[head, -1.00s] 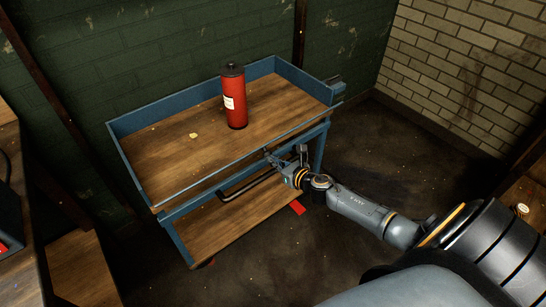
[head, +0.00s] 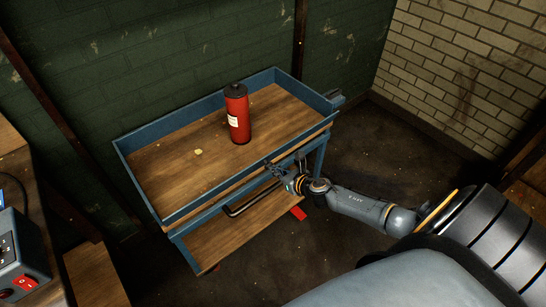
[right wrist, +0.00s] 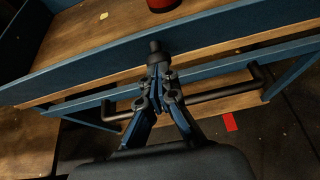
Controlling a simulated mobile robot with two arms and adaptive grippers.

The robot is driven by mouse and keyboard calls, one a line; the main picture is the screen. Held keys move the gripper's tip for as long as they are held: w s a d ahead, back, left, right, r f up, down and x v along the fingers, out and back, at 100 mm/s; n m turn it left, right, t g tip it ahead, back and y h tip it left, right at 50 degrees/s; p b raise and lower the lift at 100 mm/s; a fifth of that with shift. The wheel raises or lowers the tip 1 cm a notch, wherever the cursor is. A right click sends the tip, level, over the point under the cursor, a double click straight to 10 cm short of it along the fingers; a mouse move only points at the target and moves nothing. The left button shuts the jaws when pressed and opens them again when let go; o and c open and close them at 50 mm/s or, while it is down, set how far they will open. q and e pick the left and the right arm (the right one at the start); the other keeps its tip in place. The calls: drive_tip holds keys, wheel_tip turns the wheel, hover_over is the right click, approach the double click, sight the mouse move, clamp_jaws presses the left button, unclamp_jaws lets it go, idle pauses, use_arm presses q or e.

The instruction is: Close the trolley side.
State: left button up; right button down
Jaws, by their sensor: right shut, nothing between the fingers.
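The blue trolley (head: 148,192) has a wooden top deck and walls around it. Its near long side (head: 215,196) looks upright or nearly so along the deck's front edge; I cannot tell if it is fully home. The same side (right wrist: 70,67) crosses the right wrist view. My right gripper (head: 277,170) is shut and empty, close against the outer face of this side, right of its middle. In the right wrist view the fingertips (right wrist: 156,58) meet the panel's lower part; whether they touch is unclear. My left gripper is out of view.
A red cylinder (head: 238,118) stands on the top deck, with a small pale piece (head: 198,152) nearby. A black handle bar (head: 245,202) runs below the side. A control box (head: 20,255) is at lower left. Dark floor lies right of the trolley.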

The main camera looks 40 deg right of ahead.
sight(266, 158)
drive_tip(key=shift+w+r+p, duration=0.4)
drive_tip(key=shift+w+r, duration=0.15)
drive_tip(key=shift+r, duration=0.3)
drive_tip(key=shift+w+a+r+p, duration=0.1)
drive_tip(key=shift+w+r+p, duration=0.3)
drive_tip(key=shift+r, duration=0.1)
drive_tip(key=shift+w+r, duration=0.1)
drive_tip(key=shift+w, duration=0.15)
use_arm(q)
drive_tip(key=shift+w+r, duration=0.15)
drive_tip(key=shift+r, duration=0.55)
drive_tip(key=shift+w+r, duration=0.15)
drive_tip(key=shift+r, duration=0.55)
use_arm(e)
drive_tip(key=shift+w, duration=0.15)
use_arm(q)
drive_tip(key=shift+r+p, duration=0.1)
drive_tip(key=shift+p, duration=0.2)
use_arm(e)
drive_tip(key=shift+r, duration=0.15)
